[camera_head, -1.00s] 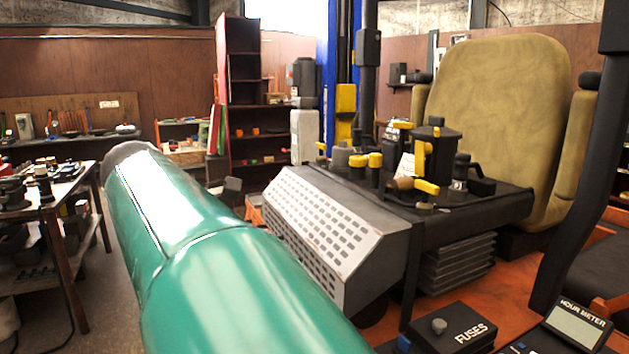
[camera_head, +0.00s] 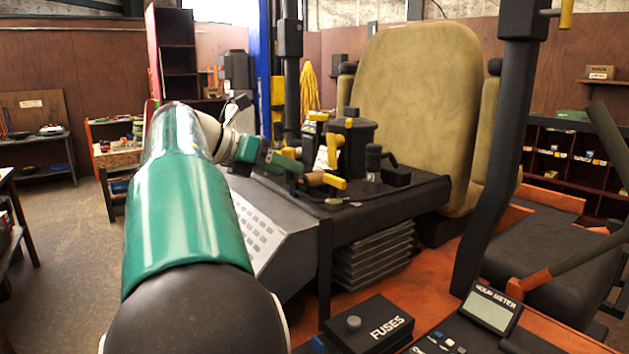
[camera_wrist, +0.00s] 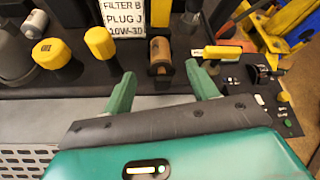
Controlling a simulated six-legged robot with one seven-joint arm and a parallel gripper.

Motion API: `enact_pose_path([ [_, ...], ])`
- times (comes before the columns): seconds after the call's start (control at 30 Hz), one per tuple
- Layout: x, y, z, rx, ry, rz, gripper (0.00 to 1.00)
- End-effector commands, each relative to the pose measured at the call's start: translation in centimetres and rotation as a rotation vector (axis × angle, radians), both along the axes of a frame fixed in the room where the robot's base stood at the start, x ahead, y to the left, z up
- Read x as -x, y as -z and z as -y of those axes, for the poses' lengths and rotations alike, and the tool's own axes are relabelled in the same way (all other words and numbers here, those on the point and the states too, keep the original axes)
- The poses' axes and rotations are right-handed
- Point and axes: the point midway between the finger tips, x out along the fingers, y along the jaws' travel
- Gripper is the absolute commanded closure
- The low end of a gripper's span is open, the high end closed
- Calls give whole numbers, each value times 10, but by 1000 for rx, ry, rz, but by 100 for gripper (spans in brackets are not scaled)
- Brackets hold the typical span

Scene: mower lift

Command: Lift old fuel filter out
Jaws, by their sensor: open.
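A small brown cylinder with dark ends, which looks like the old fuel filter (camera_wrist: 160,52), sits on the dark deck among yellow-capped parts. It also shows in the head view (camera_head: 314,179), partly behind my gripper. My gripper (camera_wrist: 160,74) is open, with one green finger to either side of the cylinder's line and the tips just short of it. Nothing is between the fingers. In the head view, my gripper (camera_head: 288,161) is at the left edge of the parts cluster. I cannot tell whether a finger touches anything.
Yellow caps (camera_wrist: 52,52) stand left of the cylinder, and a yellow-handled part (camera_wrist: 222,52) is at its right. A white label card (camera_wrist: 121,14) is behind. The tan seat (camera_head: 415,100) rises behind the deck. A black post (camera_head: 500,150) and fuse box (camera_head: 367,325) are nearer.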

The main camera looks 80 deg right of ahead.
Motion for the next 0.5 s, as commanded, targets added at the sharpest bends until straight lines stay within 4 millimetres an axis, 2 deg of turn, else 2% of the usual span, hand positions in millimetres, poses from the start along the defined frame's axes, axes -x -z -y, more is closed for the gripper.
enact_pose_path([
  [0.27,17,11,16,1,0,2,42],
  [0.5,42,24,42,1,2,2,42],
])
